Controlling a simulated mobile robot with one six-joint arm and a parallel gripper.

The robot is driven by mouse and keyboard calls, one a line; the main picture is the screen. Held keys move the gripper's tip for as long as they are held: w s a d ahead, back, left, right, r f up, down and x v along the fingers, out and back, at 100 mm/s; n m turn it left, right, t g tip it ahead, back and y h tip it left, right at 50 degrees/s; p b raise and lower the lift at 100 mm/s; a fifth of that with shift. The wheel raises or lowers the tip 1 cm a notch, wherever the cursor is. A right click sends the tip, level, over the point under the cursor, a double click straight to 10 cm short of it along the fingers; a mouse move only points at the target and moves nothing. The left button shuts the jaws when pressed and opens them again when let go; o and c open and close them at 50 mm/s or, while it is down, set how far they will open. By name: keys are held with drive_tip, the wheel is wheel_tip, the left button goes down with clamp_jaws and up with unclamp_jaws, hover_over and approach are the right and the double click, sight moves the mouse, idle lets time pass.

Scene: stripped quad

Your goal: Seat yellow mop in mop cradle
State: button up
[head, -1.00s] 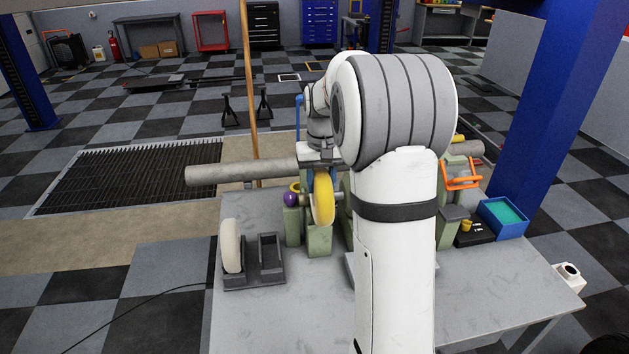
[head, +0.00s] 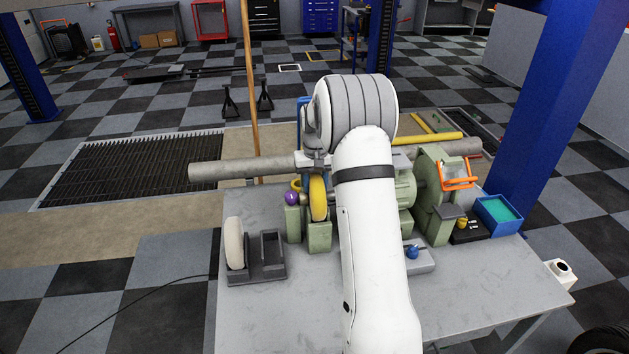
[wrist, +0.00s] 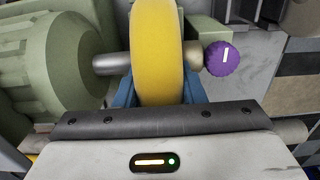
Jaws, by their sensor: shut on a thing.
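The yellow mop (head: 318,198) is a thick upright disc at the green polishing machine on the bench. My gripper (head: 316,174) is shut on it from above. In the wrist view the blue fingers lie on both sides of the yellow mop (wrist: 160,45). A metal shaft (wrist: 110,64) meets its left face, and a purple knob (wrist: 222,58) sits on a short stub at its right. The mop's bore is hidden. The mop cradle (head: 258,277) is a dark two-slot rack at the bench's front left. Its left slot holds a white mop (head: 234,243); the right slot is empty.
Green machine posts (head: 320,237) stand close below and beside the mop. A long grey pipe (head: 240,168) runs behind it. A blue tray (head: 498,215) and an orange-framed guard (head: 457,175) are at the right. The bench (head: 270,320) is clear in front of the cradle.

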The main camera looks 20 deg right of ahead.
drive_tip(key=o, duration=1.1)
